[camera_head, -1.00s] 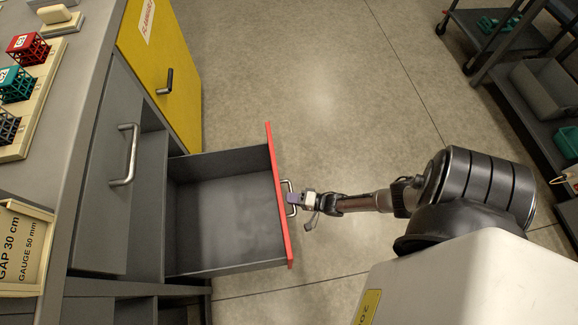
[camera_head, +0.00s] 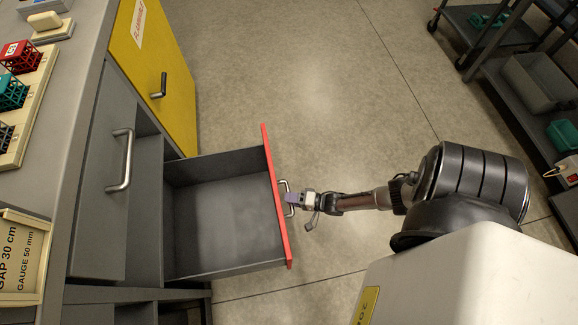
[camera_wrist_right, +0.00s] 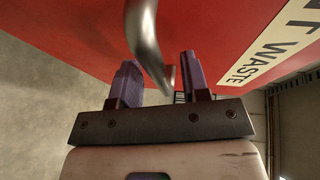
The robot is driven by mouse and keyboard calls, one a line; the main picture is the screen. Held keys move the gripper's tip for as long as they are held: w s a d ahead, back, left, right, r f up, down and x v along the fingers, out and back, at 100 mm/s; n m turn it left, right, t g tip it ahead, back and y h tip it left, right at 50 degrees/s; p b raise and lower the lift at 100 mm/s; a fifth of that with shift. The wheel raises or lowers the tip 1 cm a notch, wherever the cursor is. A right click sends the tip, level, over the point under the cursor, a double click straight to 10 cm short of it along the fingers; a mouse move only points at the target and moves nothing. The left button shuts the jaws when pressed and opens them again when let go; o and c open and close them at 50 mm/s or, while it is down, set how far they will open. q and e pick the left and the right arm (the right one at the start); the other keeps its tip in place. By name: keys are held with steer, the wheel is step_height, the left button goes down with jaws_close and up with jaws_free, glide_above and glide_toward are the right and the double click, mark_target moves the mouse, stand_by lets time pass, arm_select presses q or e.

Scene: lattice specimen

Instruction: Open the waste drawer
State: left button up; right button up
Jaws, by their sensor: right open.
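The waste drawer (camera_head: 222,212) is pulled well out of the grey cabinet and looks empty inside. Its red front (camera_head: 275,200) faces right and also shows in the right wrist view (camera_wrist_right: 215,40), with part of a "WASTE" label. The metal handle (camera_head: 288,198) is on the red front. In the right wrist view the handle (camera_wrist_right: 147,45) passes between the two purple fingers. My right gripper (camera_head: 293,198) is at the handle with its jaws open and fingers apart, on either side of the bar; it also shows in the right wrist view (camera_wrist_right: 160,82). My left gripper is not in view.
A grey door with a handle (camera_head: 122,160) and a yellow cabinet (camera_head: 155,75) are left of and behind the drawer. The counter holds lattice cubes (camera_head: 14,90) in a tray and a gauge box (camera_head: 20,260). A dark cart (camera_head: 530,130) stands right. Open floor (camera_head: 320,90) lies between.

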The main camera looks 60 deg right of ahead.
steer(key=p+v, duration=0.3)
steer(key=v, duration=1)
steer(key=shift+w, duration=0.1)
